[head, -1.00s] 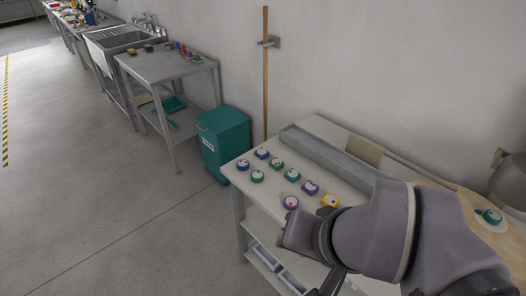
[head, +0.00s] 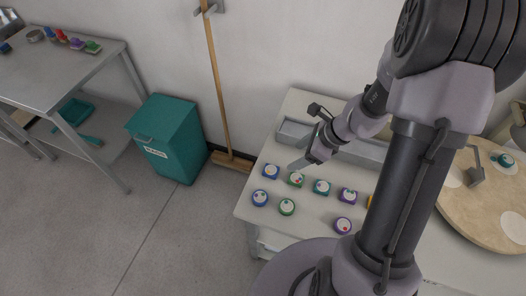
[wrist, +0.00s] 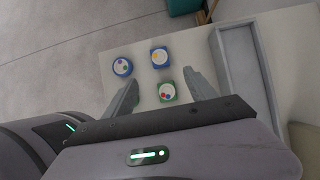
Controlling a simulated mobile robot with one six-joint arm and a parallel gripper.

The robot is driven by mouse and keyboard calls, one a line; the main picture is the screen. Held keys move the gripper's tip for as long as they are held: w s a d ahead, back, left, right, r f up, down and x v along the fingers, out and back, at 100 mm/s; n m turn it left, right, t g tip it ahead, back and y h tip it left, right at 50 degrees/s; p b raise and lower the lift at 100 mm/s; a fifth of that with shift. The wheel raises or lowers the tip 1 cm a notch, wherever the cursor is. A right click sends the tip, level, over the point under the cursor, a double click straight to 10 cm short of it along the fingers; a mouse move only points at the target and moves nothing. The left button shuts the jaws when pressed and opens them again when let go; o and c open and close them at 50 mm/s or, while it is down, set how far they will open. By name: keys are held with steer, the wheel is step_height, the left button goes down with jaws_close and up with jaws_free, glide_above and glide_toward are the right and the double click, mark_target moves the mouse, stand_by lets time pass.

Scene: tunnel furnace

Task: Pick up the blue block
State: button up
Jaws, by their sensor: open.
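A square blue block (head: 271,171) with a pale round top sits near the far left corner of the white table (head: 246,211). It also shows in the wrist view (wrist: 159,56), just beyond the fingertips. A rounder blue piece (head: 260,198) lies nearer the table's left edge; in the wrist view it is left of the block (wrist: 123,66). My gripper (wrist: 162,78) is open and empty above the table. A green block (wrist: 167,92) shows between its fingers in the wrist view. In the head view my gripper (head: 303,162) is right of the blue block.
Teal, purple and green pieces stand close by, including a round green one (head: 287,207). A long grey tray (head: 293,131) lies along the back of the table. A teal bin (head: 168,139) and a broom (head: 222,90) stand beyond the left end.

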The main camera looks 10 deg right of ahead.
steer(key=b, duration=0.4)
glide_toward(271, 170)
steer(key=x, duration=0.3)
steer(key=shift+s+d+f, duration=0.15)
steer(key=shift+s+d, duration=0.05)
steer(key=shift+d, duration=0.05)
steer(key=b+x, duration=0.1)
steer(key=x, duration=0.2)
steer(key=b+x, duration=0.1)
steer(key=x, duration=0.1)
steer(key=shift+w+a+f, duration=0.15)
steer(key=shift+w+a, duration=0.2)
jaws_close()
